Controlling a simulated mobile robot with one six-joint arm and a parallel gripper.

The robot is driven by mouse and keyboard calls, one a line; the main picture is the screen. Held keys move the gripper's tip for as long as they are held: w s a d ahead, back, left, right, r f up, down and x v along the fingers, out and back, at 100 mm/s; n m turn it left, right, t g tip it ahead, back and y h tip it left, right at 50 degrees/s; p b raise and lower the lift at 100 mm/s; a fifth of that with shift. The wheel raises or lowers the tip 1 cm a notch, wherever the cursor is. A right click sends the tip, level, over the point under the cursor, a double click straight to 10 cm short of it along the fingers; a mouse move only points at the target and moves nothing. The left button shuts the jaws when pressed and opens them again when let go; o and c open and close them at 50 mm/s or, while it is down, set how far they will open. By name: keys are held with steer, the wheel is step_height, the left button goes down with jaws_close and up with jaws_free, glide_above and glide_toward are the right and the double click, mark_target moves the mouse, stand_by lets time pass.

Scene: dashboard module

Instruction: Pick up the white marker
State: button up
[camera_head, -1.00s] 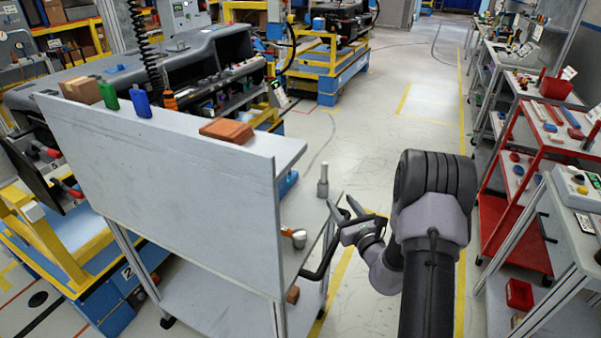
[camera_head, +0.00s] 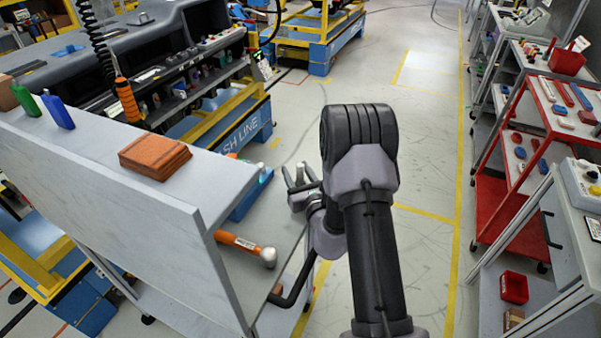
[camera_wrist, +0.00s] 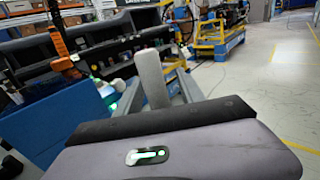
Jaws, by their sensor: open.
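The white marker, a pale upright cylinder, stands in the middle of the wrist view (camera_wrist: 152,78). In the head view its pale top (camera_head: 300,172) shows among my fingers, over the right end of the grey cart shelf (camera_head: 287,245). My gripper (camera_head: 301,182) is open. In the wrist view its two grey fingers (camera_wrist: 158,92) lie on either side of the marker. I cannot tell whether either finger touches it. The marker's lower part is hidden behind the gripper body.
An orange-handled hammer (camera_head: 240,243) and a blue block (camera_head: 250,195) lie on the same shelf. The upright grey panel (camera_head: 110,200) borders it on the left. A brown block (camera_head: 155,157) sits on the ledge above. The floor aisle to the right is clear.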

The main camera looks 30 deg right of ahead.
steer(key=shift+s+a+r, duration=0.1)
steer(key=shift+s, duration=0.1)
jaws_close()
